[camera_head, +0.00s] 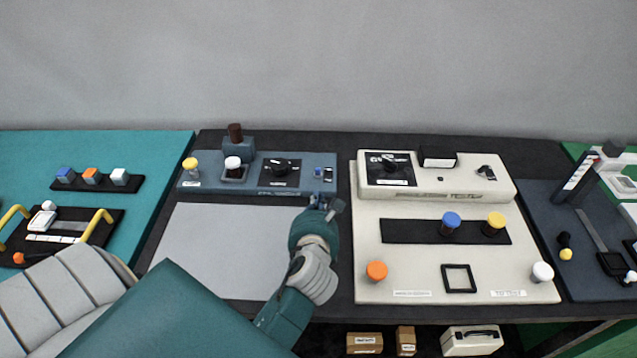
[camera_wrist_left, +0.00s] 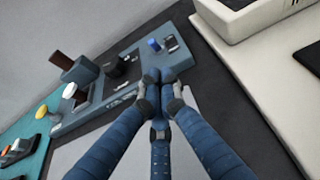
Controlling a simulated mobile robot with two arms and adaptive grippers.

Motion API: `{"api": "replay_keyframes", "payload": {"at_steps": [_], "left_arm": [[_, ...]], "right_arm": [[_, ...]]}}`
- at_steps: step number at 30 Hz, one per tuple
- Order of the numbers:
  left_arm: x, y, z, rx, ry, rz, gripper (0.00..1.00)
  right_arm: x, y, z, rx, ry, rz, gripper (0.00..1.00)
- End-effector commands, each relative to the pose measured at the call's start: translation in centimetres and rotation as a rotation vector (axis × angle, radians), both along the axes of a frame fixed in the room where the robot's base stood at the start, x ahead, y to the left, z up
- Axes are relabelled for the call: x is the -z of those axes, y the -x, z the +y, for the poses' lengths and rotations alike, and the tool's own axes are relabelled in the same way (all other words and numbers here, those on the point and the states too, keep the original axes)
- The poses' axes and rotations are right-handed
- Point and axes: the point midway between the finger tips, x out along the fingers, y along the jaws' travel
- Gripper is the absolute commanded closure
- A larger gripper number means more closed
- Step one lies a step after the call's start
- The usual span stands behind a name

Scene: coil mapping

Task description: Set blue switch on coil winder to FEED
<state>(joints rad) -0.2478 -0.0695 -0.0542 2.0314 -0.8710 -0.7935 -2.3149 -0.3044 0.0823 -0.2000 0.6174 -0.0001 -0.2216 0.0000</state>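The coil winder is a blue-grey panel (camera_head: 228,184) at the back of the middle bench, and it also shows in the left wrist view (camera_wrist_left: 128,87). Its small blue switch (camera_head: 317,173) is at the panel's right end, beside a small grey-and-black part. In the left wrist view the blue switch (camera_wrist_left: 153,46) stands just beyond my fingertips. Its label is too small to read. My left gripper (camera_head: 325,203) is in front of the panel's right end, with its fingertips together (camera_wrist_left: 162,79). It holds nothing visible and appears apart from the switch. My right gripper is not in view.
A black knob (camera_head: 281,167), a yellow knob (camera_head: 190,164) and a white-capped post (camera_head: 232,164) are on the same panel. A cream tester (camera_head: 367,221) stands close on the right. A bare grey plate (camera_head: 225,240) lies in front of the panel.

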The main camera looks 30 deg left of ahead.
Motion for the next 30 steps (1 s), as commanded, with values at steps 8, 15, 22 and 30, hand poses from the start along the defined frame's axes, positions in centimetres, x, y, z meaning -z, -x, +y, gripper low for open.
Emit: {"api": "replay_keyframes", "payload": {"at_steps": [8,15,22,30], "left_arm": [[0.9,-2.2,1.4,-0.002,-0.001,0.0,1.0],[2.4,-5.8,3.6,-0.001,0.001,0.001,1.0],[3.3,-7.7,4.7,-0.001,0.003,-0.001,1.0],[3.5,-8.0,4.9,-0.001,0.003,0.001,1.0]], "right_arm": [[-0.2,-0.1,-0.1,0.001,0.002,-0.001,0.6],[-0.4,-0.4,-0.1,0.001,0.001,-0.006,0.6],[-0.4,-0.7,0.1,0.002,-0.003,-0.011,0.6],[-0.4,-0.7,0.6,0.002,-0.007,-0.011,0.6]]}}
